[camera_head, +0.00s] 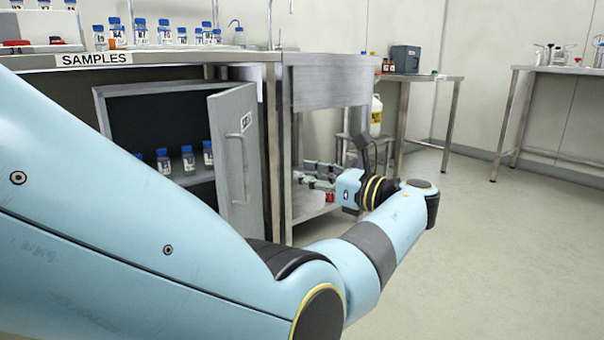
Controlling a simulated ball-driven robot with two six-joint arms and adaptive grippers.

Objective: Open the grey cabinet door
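The grey cabinet door (222,190) stands swung open, turned out from the cabinet (98,105) under the bench. Its vertical bar handle (245,165) faces right, with a small label above it. Inside the cabinet, several blue-capped sample bottles (188,158) stand on a shelf. My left gripper (303,172) is to the right of the door, in front of the steel table's lower part. Its fingers point left and look spread apart, with nothing between them. It appears clear of the handle. My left arm covers the lower left and hides the door's bottom. My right gripper is not in view.
The bench (180,60) marked SAMPLES holds several blue-capped bottles. A steel table (330,85) adjoins it on the right, with a yellow-labelled container (376,118) behind. More tables stand at the back right. The floor (490,250) at right is clear.

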